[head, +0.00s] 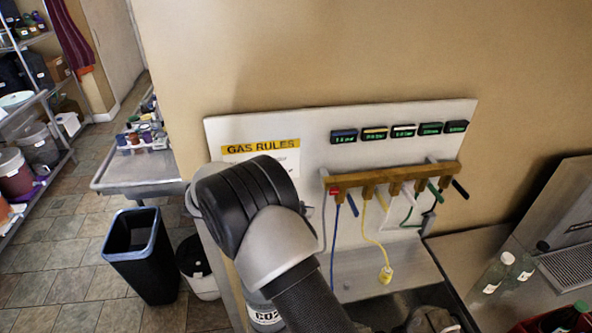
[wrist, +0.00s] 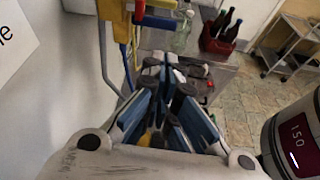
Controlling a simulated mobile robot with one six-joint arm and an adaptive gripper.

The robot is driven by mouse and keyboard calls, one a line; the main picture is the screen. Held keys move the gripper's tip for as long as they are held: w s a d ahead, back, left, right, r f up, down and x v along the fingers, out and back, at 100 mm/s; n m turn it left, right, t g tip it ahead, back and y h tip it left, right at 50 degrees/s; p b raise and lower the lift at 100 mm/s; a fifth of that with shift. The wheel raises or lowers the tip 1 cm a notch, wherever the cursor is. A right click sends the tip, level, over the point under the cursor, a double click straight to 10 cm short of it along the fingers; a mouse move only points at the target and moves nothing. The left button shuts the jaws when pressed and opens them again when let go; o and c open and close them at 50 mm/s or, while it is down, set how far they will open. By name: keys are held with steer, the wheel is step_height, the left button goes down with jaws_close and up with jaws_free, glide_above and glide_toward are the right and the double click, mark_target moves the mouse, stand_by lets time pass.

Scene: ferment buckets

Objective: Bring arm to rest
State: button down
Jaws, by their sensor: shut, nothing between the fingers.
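My gripper (wrist: 166,68) shows in the wrist view, its blue-padded fingers together with nothing held between them. It points along the counter beside the gas panel, below the hanging hoses. In the head view my arm crosses the lower middle, in front of the panel. A part of the gripper seems to show at the bottom edge there, cut off by the frame. The white gas panel (head: 350,250) carries a wooden rail (head: 400,178) with several coloured valve handles and hanging blue and yellow hoses.
A CO2 cylinder (head: 265,314) stands close to my arm. Glass bottles (head: 492,276) and a red crate (head: 548,319) are at the right; the crate also shows in the wrist view (wrist: 216,40). A black bin (head: 145,262) stands on the floor at left. Open floor lies further left.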

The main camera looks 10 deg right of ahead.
steer(key=s+d+r+m+y+b, duration=0.1)
steer(key=s+d+m+y+b, duration=0.3)
steer(key=s, duration=0.4)
steer(key=s+d+r+m+y+b, duration=0.1)
steer(key=s+d+m+y+b, duration=0.1)
steer(key=s+m+y+b, duration=0.4)
steer(key=s+a+f+m+t+y+b, duration=0.1)
steer(key=s+f+m+t+y+b, duration=0.1)
steer(key=s, duration=0.6)
steer(key=s+a+f+m+t+y+b, duration=0.2)
steer(key=s+f+m+b, duration=0.3)
steer(key=s+f+b, duration=0.1)
steer(key=shift+s+a+t+b, duration=0.25)
steer(key=shift+s+b, duration=0.25)
steer(key=shift+s, duration=0.6)
